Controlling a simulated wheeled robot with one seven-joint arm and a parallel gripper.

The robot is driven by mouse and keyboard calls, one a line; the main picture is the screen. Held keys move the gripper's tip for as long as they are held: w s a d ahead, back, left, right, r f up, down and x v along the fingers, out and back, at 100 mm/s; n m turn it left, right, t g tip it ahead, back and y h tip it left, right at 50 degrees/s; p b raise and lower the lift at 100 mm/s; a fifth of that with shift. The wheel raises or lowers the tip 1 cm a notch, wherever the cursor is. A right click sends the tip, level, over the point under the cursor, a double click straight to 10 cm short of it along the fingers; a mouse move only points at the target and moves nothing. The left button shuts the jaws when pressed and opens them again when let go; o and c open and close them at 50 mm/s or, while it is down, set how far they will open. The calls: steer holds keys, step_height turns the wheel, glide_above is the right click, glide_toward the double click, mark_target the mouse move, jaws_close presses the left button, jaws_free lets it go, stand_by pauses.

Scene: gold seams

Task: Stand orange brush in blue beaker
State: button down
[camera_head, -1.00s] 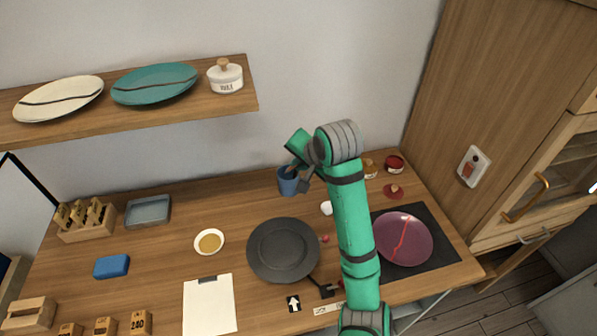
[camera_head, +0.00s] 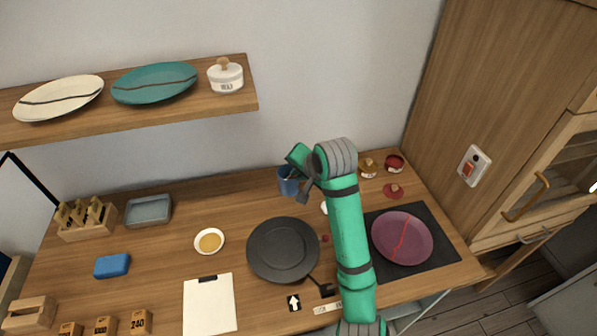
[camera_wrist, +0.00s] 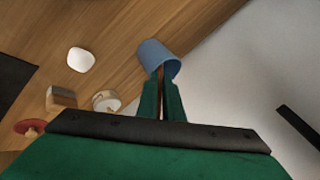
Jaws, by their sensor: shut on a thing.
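The blue beaker (camera_head: 288,184) stands upright at the back of the worktop, near the wall. It also shows in the wrist view (camera_wrist: 157,57), just beyond my fingertips. My gripper (camera_wrist: 161,100) is shut on a thin brown stick, which looks like the handle of the brush (camera_wrist: 161,82). The stick reaches from between the fingers to the beaker's mouth; its far end is hidden there. No orange shows, and I cannot tell whether the brush touches the beaker. In the head view my gripper (camera_head: 303,187) is at the beaker's right side, partly hidden by my arm.
A dark round plate (camera_head: 283,250) lies in front of the beaker. A purple plate (camera_head: 402,238) with a red seam lies on a black mat at right. Small jars (camera_head: 368,168) stand behind it. A shelf (camera_head: 130,122) hangs at upper left.

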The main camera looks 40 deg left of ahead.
steer(key=shift+f, duration=0.15)
steer(key=c, duration=1.9)
jaws_free()
steer(key=shift+a+r+v, duration=0.1)
steer(key=shift+a+v, duration=0.05)
steer(key=shift+v, duration=3.1)
steer(key=shift+a+r+v, duration=0.1)
steer(key=shift+r+v, duration=0.05)
steer(key=shift+v, duration=3.1)
steer(key=shift+w, duration=0.15)
